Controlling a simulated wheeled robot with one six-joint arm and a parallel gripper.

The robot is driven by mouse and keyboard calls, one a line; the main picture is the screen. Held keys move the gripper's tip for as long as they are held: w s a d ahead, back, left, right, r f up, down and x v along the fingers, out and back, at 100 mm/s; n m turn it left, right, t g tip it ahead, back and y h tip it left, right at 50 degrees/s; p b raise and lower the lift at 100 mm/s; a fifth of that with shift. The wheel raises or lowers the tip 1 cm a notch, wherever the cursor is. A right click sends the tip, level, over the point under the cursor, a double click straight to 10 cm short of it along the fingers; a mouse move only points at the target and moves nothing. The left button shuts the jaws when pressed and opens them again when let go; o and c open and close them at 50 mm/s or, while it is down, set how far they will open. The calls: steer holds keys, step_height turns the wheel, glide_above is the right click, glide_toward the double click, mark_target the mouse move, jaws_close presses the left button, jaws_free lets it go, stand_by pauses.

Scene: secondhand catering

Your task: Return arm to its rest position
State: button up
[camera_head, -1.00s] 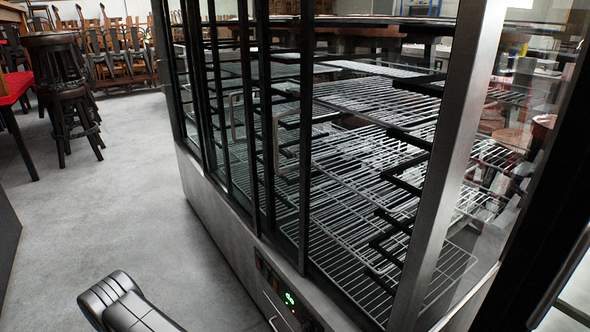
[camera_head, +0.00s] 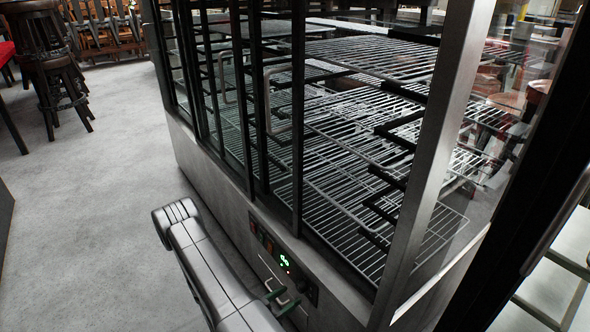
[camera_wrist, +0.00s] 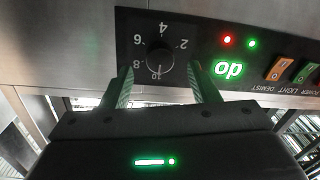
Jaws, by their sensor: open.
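My gripper (camera_head: 282,298) is in front of the lower control panel of a glass display cabinet, at the bottom of the head view. In the wrist view, my gripper (camera_wrist: 165,82) has its two green-lined fingers spread apart with nothing held between them. A black numbered dial (camera_wrist: 160,57) appears between and just beyond the fingertips, in an upside-down picture. I cannot tell how near the fingers are to it. My grey arm reaches up from the bottom of the head view, bent at its elbow.
The cabinet's panel has a lit green display (camera_wrist: 228,69) and rocker switches (camera_wrist: 305,72). Wire shelves (camera_head: 350,130) stand behind the cabinet's glass. Grey floor (camera_head: 90,220) is open to the left. Dark stools (camera_head: 55,75) stand at the upper left.

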mark_target(299, 289)
steer(key=shift+x, duration=1.25)
steer(key=shift+p+v, duration=1.2)
steer(key=shift+v, duration=5.25)
steer(key=b+x, duration=0.3)
steer(key=x, duration=1.1)
steer(key=m, duration=0.5)
steer(key=shift+b, duration=0.3)
steer(key=shift+a+m, duration=0.1)
steer(key=shift+m, duration=1.3)
